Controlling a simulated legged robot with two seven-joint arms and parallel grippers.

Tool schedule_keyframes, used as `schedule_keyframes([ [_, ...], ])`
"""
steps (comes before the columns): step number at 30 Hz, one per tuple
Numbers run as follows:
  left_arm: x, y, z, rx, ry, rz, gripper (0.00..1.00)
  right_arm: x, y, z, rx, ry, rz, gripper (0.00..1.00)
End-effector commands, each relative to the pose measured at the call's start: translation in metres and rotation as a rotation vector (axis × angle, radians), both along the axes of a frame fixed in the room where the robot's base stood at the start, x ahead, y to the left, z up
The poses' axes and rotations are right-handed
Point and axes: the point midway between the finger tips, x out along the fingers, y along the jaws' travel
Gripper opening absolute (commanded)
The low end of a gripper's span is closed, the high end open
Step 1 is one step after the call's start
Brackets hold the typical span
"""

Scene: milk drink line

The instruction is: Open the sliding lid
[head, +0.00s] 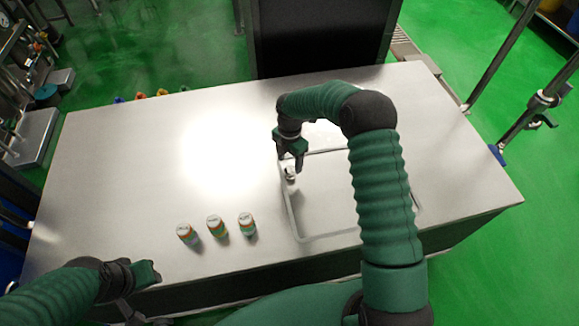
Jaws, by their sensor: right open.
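The sliding lid (325,195) is a pale flat panel with a raised rim, set in the right half of the metal table top. A small round knob-like handle (290,173) sits near its left edge. My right gripper (291,160) points down just above this handle and is open. Whether its fingers touch the handle I cannot tell. My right arm crosses the lid and hides much of its right part. My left gripper (150,273) is low on the left by the table's front edge, and its finger opening does not show clearly.
A dark panel (320,35) rises behind the far edge.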

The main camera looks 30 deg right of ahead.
Motion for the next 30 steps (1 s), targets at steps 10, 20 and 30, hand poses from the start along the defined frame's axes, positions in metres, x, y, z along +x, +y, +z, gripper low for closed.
schedule_keyframes([
  [10, 0.0, 0.0, -0.002, 0.0, 0.0, 0.0, 0.36, 0.0, 0.0, -0.037, -0.001, -0.001, -0.001, 0.61],
  [20, 0.0, 0.0, -0.002, 0.0, 0.0, 0.0, 0.36, 0.0, 0.0, -0.037, -0.001, -0.001, -0.001, 0.41],
  [30, 0.0, 0.0, -0.002, 0.0, 0.0, 0.0, 0.36, 0.0, 0.0, -0.037, -0.001, -0.001, -0.001, 0.0],
])
